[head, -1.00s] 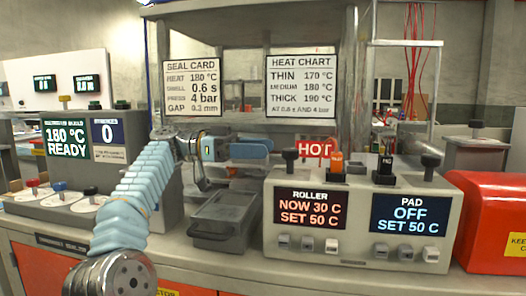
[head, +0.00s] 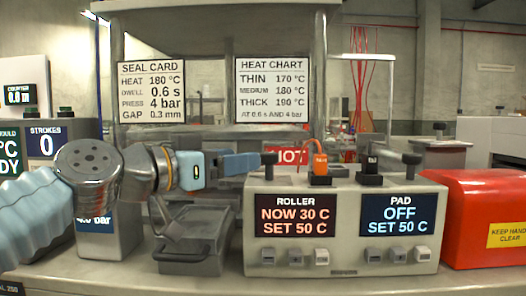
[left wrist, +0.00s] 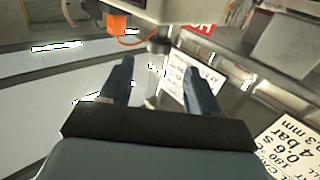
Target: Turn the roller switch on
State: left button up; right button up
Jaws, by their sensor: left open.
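The roller display (head: 296,215) on the beige control box (head: 346,262) reads NOW 30 C, SET 50 C. An orange part with an orange cord (head: 320,163) stands on the box top above it, and it also shows at the top of the left wrist view (left wrist: 118,24). Which control is the roller switch I cannot tell for sure. My left gripper (head: 254,162) is open and empty, just left of a black knob (head: 269,158) on the box. In the left wrist view its fingers (left wrist: 160,66) are spread apart. My right gripper is not in view.
The pad display (head: 396,214) reads OFF, SET 50 C, with a black part (head: 370,168) above it. Small buttons (head: 295,257) line the box front. A HOT sign (head: 290,156) is behind.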

aim_at(269, 155)
pick_arm(q)
jog(key=p+x, duration=0.2)
jog(key=x, duration=0.6)
jog(key=shift+w+d, duration=0.15)
jog(key=shift+d, duration=0.1)
jog(key=c, duration=0.9)
jog(key=shift+f+b, duration=0.2)
jog(key=shift+b, duration=0.2)
jog(key=shift+c, duration=0.2)
jog(key=m+g+h+b, duration=0.2)
jog(key=b, duration=0.1)
jog(key=shift+w+f+g, duration=0.1)
jog(key=shift+w+g, duration=0.05)
jog(key=shift+g, duration=0.25)
jog(key=shift+r+m+g+h, duration=0.25)
jog(key=shift+m+g+h, duration=0.45)
jog(key=shift+m+g, duration=0.6)
jog(key=shift+g, duration=0.4)
